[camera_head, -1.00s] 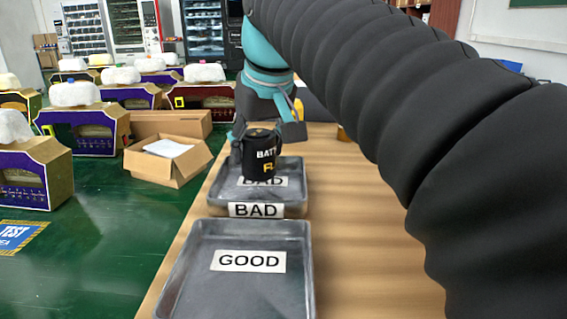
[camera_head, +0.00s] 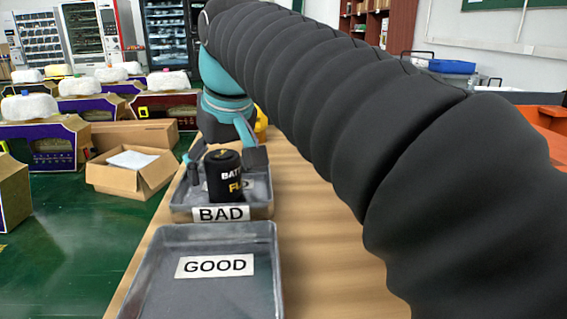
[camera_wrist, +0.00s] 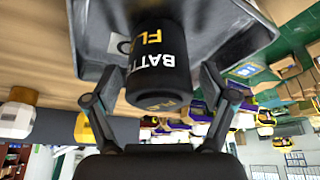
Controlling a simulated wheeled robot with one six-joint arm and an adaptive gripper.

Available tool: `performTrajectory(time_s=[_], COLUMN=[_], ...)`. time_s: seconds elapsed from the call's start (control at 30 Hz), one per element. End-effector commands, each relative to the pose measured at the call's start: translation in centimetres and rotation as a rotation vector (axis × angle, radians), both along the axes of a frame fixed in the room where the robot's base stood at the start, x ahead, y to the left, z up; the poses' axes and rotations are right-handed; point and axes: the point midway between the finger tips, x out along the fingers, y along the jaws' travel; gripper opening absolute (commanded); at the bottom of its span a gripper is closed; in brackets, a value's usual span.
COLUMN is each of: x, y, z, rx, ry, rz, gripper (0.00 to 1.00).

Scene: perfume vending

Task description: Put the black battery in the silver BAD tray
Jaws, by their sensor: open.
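The black battery (camera_head: 224,180), a cylinder with white and yellow lettering, stands upright in the silver BAD tray (camera_head: 182,211). It covers part of the label inside that tray. My gripper (camera_head: 223,160) is open at the battery's upper end, one finger on each side. In the wrist view the battery (camera_wrist: 160,65) lies between the spread fingertips of my gripper (camera_wrist: 160,76), with gaps visible on both sides. The BAD tray (camera_wrist: 92,50) is behind it in that view.
The silver GOOD tray (camera_head: 275,275) is empty and sits nearer, just in front of the BAD tray. The wooden table (camera_head: 325,265) is bare to the right. An open cardboard box (camera_head: 150,180) stands on the green floor to the left.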

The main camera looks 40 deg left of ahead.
Motion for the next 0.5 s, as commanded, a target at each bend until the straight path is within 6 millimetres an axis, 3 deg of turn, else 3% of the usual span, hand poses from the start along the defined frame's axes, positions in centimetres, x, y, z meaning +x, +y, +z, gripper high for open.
performTrajectory(time_s=[0.27,0.5], x=[-0.1,-0.4], y=[-0.5,-2.3], z=[1.8,6.4], rx=[0.002,0.005], ry=[0.0,-0.002], rz=[0.0,-0.001], gripper=[0.83,0.83])
